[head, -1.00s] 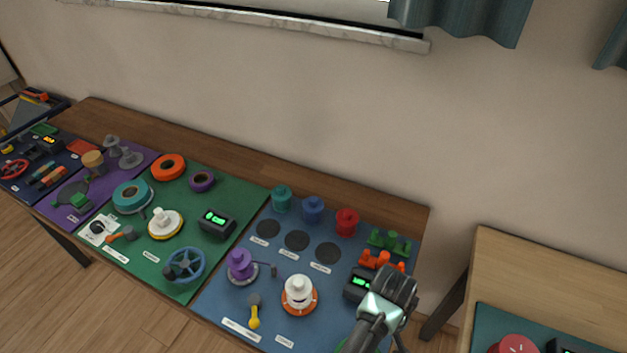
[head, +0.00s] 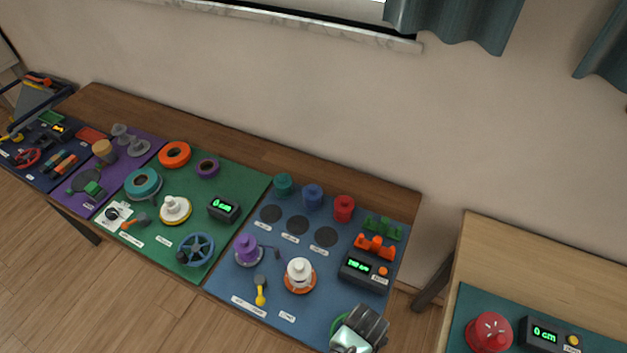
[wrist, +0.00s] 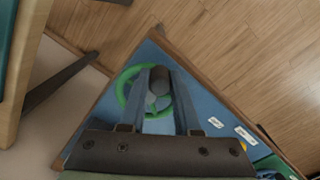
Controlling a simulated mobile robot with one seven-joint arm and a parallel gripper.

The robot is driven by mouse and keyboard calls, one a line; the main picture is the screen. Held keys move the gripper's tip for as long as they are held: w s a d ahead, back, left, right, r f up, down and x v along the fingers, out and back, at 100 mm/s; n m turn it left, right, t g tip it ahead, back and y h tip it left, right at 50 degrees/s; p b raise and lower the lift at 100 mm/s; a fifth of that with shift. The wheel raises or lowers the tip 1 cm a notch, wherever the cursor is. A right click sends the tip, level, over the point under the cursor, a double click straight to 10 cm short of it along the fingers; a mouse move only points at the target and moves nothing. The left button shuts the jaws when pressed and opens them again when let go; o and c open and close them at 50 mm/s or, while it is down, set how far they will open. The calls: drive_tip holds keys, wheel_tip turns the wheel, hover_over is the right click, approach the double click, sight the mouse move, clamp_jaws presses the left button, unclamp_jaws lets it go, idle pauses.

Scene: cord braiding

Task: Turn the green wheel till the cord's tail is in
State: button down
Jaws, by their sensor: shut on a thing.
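The green wheel (head: 338,323) lies at the front right corner of the blue mat, mostly hidden behind my gripper (head: 362,327) in the head view. In the wrist view the green wheel (wrist: 124,93) shows as a ring with spokes. There my gripper (wrist: 160,78) is shut on the wheel's dark round knob (wrist: 160,82), with one finger on each side of it. On the blue mat (head: 225,283) stand a purple spool (head: 246,247) and a white spool on an orange base (head: 299,272). I cannot make out the cord's tail.
A black display box with green digits (head: 364,270) stands behind the wheel. Orange (head: 375,247) and green (head: 383,228) holders are behind it. A yellow-handled tool (head: 260,291) lies left. A second table (head: 530,260) stands to the right, past a gap.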

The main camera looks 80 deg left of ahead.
drive_tip(key=shift+s+a, duration=0.2)
drive_tip(key=shift+s, duration=0.35)
drive_tip(key=shift+r+p, duration=0.2)
drive_tip(key=shift+p, duration=0.55)
drive_tip(key=shift+r+p, duration=0.1)
drive_tip(key=shift+p, duration=1.15)
drive_tip(key=shift+f+p, duration=0.2)
drive_tip(key=shift+p, duration=0.25)
